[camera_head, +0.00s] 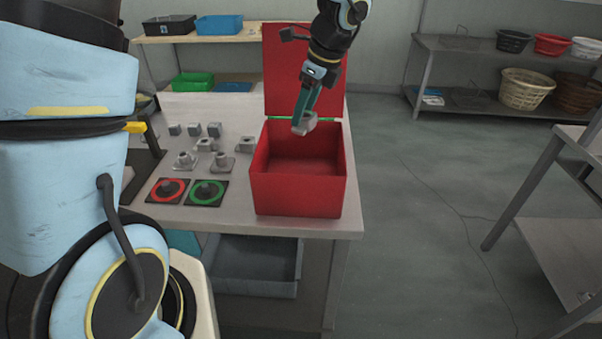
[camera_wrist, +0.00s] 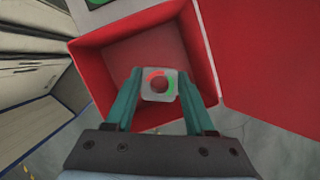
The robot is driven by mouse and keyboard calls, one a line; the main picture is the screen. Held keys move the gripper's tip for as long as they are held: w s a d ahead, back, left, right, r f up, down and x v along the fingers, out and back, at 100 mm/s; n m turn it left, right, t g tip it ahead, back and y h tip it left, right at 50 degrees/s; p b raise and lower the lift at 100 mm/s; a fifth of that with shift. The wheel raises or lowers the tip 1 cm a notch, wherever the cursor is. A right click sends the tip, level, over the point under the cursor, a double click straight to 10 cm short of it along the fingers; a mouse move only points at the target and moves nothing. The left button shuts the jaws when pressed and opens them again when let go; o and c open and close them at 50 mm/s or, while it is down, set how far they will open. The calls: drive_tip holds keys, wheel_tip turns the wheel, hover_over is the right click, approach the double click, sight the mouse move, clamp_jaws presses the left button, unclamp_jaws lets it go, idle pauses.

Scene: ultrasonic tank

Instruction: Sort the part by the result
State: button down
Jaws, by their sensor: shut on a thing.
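My gripper (camera_head: 304,118) is shut on a small grey part (camera_head: 303,127) and holds it above the open red box (camera_head: 300,193). In the wrist view the part (camera_wrist: 148,95) sits between my two teal fingers, with a round opening ringed partly red and partly green. The red box (camera_wrist: 98,62) lies beneath it in that view. The box's red lid (camera_head: 290,65) stands raised at its back. Several grey parts (camera_head: 186,160) stand on the table left of the box. A red-ringed pad (camera_head: 168,190) and a green-ringed pad (camera_head: 206,192) lie in front of them.
The box stands at the right end of the light table (camera_head: 240,218). A grey bin (camera_head: 252,265) sits below. Shelves with trays (camera_head: 219,25) and baskets (camera_head: 526,89) stand behind. A metal rack (camera_head: 545,165) is at the right. The floor between is clear.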

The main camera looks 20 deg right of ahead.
sight(304, 125)
wheel_tip(304, 125, down, 4)
drive_tip(key=b, duration=0.3)
drive_tip(key=shift+c, duration=0.9)
unclamp_jaws()
drive_tip(key=shift+s+r, duration=0.1)
drive_tip(key=b+v, duration=0.2)
drive_tip(key=v, duration=0.8)
drive_tip(key=shift+r, duration=0.35)
